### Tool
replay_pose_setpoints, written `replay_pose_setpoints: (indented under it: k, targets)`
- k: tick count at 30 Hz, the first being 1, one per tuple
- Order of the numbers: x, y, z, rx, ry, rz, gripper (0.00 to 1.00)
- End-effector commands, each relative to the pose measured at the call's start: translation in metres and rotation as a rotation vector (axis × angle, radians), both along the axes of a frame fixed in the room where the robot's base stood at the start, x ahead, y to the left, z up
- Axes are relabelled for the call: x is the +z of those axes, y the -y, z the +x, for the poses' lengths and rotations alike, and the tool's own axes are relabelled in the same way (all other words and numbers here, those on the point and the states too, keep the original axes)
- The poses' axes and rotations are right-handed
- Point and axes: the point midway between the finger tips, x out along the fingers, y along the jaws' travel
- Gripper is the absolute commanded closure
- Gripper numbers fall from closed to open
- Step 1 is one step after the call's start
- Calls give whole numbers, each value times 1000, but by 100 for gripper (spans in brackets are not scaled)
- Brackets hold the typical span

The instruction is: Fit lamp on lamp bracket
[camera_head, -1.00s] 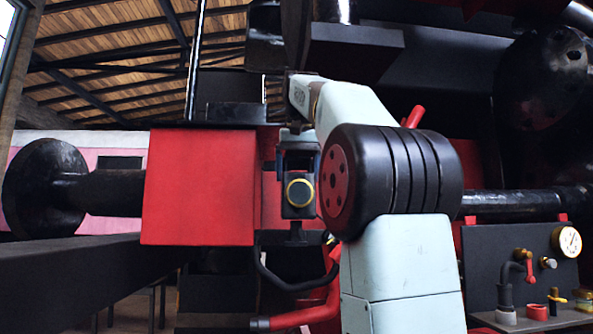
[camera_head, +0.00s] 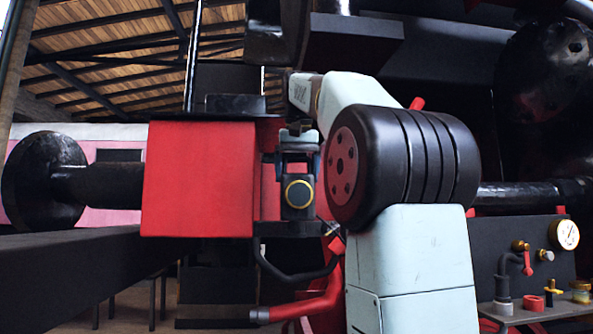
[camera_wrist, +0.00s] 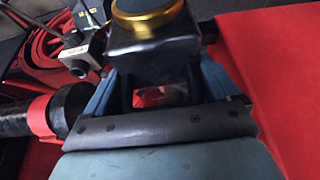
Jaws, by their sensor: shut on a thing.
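The lamp (camera_head: 298,212) is a small black box with a gold-ringed round lens on its front. It is upright, just right of the large red block in the head view. My gripper (camera_head: 299,160) is shut on its upper part from above and behind. In the wrist view the lamp (camera_wrist: 152,42) sits between the blue fingers of my gripper (camera_wrist: 155,85), gold ring toward the top. A dark ledge (camera_head: 275,229) lies directly under the lamp; I cannot tell whether it is the lamp bracket or whether they touch.
The red block (camera_head: 198,180) stands close left of the lamp, with a black round buffer (camera_head: 42,180) further left. A bent black pipe (camera_head: 290,275) and a red hose (camera_head: 310,305) are below. A bench with a gauge (camera_head: 565,234) and fittings is at the right.

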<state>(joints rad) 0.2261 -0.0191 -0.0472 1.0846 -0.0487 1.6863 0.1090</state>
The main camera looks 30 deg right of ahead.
Motion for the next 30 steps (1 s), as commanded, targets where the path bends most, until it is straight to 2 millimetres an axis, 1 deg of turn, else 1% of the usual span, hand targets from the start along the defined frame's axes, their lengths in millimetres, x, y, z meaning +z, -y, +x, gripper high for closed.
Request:
replay_pose_setpoints:
  k: [30]
  targets:
    - [-23,0,-1,0,1,0,60]
